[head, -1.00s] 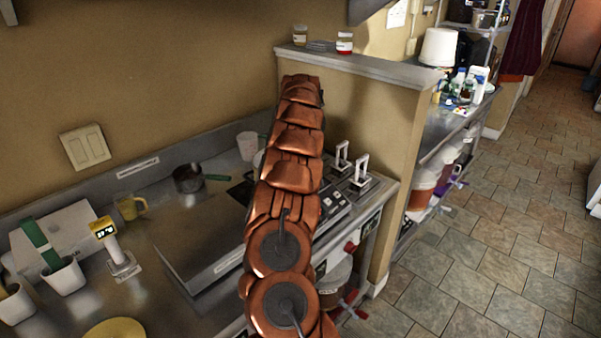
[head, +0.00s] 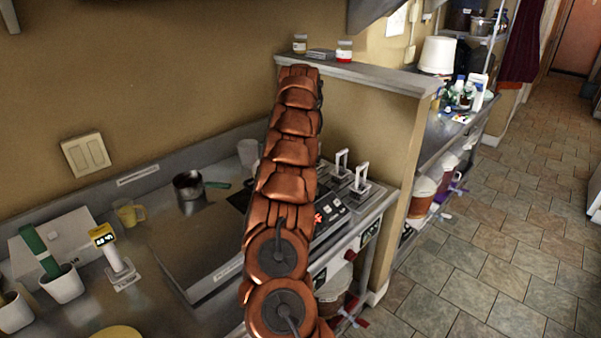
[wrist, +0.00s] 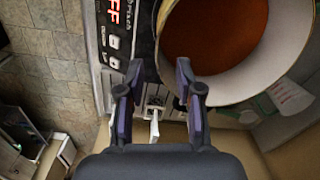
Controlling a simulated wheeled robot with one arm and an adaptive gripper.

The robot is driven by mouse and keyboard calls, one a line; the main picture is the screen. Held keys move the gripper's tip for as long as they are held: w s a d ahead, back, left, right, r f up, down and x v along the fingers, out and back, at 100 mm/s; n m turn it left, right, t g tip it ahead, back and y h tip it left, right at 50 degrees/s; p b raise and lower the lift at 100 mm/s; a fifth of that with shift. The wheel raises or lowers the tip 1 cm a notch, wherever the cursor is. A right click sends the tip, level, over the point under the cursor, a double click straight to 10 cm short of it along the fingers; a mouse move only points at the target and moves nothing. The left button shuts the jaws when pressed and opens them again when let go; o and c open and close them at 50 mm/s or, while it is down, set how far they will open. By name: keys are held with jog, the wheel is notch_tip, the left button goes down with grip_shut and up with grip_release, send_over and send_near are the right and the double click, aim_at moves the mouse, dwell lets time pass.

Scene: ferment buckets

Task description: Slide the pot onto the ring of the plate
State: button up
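A large round pot (wrist: 255,88) with a pale wall and orange-brown inside fills the upper right of the wrist view. The plate's dark control panel (wrist: 118,30) with a lit red display lies left of it. The panel also shows in the head view (head: 330,212), right of my arm. The ring is not clearly visible, and my arm hides the big pot in the head view. My gripper (wrist: 158,82) is open, with nothing held between its fingers. Its right fingertip is close to the pot's rim; I cannot tell if they touch.
Two upright white handles (head: 360,178) stand at the counter's right end, beside a partition wall (head: 385,130). A small dark saucepan (head: 187,186) with a green handle and a yellow mug (head: 128,212) stand left of my arm. The metal counter between is clear.

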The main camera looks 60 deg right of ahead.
jog(key=shift+r, duration=0.85)
jog(key=shift+a, duration=0.1)
